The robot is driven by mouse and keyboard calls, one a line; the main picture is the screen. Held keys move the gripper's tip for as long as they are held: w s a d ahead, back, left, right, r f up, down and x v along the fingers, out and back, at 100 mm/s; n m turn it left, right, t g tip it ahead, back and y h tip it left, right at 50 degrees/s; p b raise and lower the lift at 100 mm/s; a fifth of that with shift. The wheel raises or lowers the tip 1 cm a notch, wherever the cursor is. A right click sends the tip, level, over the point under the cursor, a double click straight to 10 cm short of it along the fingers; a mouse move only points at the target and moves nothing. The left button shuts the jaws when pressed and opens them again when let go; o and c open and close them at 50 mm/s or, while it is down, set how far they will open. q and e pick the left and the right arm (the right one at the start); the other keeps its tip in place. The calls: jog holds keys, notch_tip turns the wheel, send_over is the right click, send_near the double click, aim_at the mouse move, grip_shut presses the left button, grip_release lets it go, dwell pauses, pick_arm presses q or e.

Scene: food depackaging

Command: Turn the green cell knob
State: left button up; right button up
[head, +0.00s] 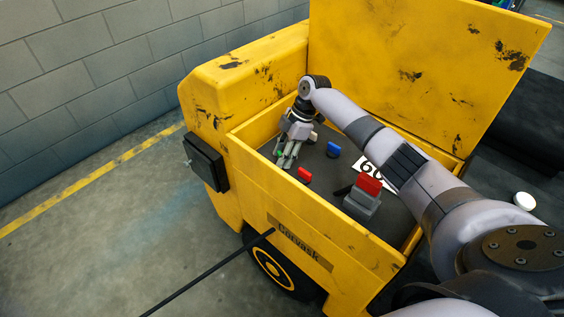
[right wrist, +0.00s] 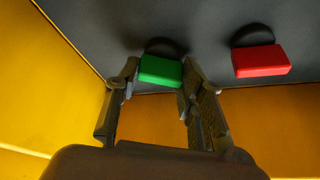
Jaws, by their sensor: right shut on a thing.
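The green cell knob (right wrist: 160,70) sits on the dark panel (right wrist: 210,20) and lies between the fingertips of my right gripper (right wrist: 158,80) in the right wrist view. The gripper is shut on it, one finger on each side. In the head view my right gripper (head: 288,158) reaches down into the yellow vehicle's open compartment, and only a small bit of the green knob (head: 280,153) shows beside the fingers. My left gripper is not in view.
A red knob (right wrist: 260,61) stands right of the green one. In the head view, a blue knob (head: 333,149) and a red-topped grey block (head: 364,197) share the compartment. Yellow walls (head: 330,240) enclose it, and a raised yellow lid (head: 430,60) stands behind.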

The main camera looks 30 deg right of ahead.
jog(key=n+b, duration=0.2)
jog(key=n+g+b, duration=0.1)
jog(key=n+b, duration=0.1)
jog(key=shift+w+f+g, duration=0.1)
jog(key=shift+g, duration=0.2)
jog(key=shift+n+b, duration=0.4)
jog(key=shift+n, duration=0.3)
jog(key=shift+g, duration=0.3)
jog(key=o, duration=1.1)
jog(key=shift+o, duration=0.2)
jog(key=v, duration=1.2)
